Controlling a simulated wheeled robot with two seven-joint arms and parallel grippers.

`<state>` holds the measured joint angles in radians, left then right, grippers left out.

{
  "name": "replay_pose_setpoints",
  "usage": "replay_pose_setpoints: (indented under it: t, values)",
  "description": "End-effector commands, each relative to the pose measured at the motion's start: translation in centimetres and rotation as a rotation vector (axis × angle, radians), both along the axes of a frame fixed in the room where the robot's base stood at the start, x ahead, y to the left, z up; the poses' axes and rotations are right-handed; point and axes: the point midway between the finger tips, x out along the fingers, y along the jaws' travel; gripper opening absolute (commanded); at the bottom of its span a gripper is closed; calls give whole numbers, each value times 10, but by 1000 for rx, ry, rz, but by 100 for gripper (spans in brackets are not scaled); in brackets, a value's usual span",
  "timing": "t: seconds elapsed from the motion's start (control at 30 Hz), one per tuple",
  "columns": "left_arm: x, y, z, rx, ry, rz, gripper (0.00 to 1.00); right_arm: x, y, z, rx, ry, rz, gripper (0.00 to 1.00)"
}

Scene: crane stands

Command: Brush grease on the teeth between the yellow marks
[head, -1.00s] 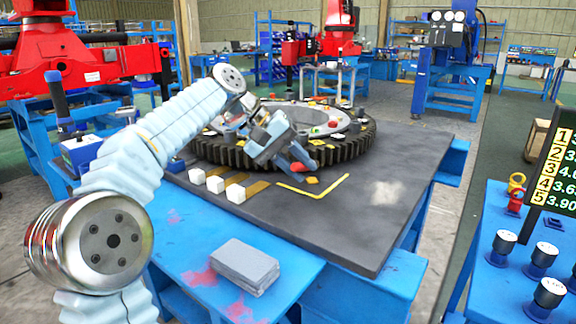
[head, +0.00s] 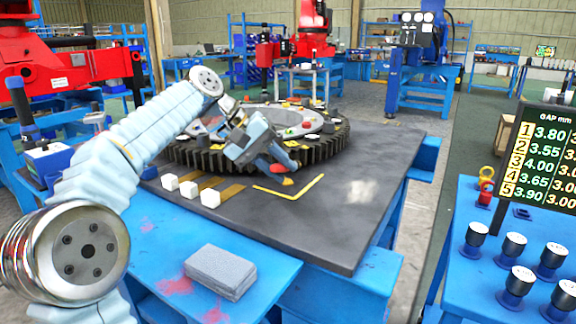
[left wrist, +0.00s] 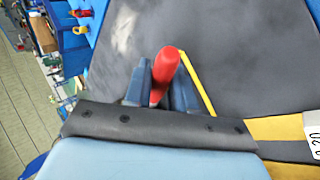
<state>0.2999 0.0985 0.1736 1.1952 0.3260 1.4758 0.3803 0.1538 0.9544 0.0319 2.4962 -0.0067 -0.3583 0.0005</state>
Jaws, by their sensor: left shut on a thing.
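The large dark toothed gear ring (head: 322,152) lies flat on a dark table top. My left gripper (head: 274,164) is at its front rim, low over the table, and covers some front teeth. It is shut on a red thing (head: 279,168), which looks like a brush handle. In the left wrist view the red handle (left wrist: 165,76) sticks out between two dark blue fingers. Its bristles are hidden. A small yellow patch (head: 288,182) shows just below the red thing; I cannot tell if it is a tooth mark. No grease is visible. My right gripper is not in view.
A yellow corner line (head: 305,188) is on the dark table top (head: 350,205). White blocks (head: 190,189) stand on stripes at left. A grey block (head: 221,270) lies on the blue front ledge. A gap board (head: 545,150) and several black-and-blue knobs (head: 515,285) are at right.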

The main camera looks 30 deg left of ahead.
Motion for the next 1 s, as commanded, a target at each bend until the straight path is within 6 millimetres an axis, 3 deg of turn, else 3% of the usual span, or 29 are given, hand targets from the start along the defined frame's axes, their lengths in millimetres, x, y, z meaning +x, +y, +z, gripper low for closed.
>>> replay_pose_setpoints:
  t: [1.0]
  values:
    - [-49,47,0,0,0,4,0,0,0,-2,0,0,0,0]
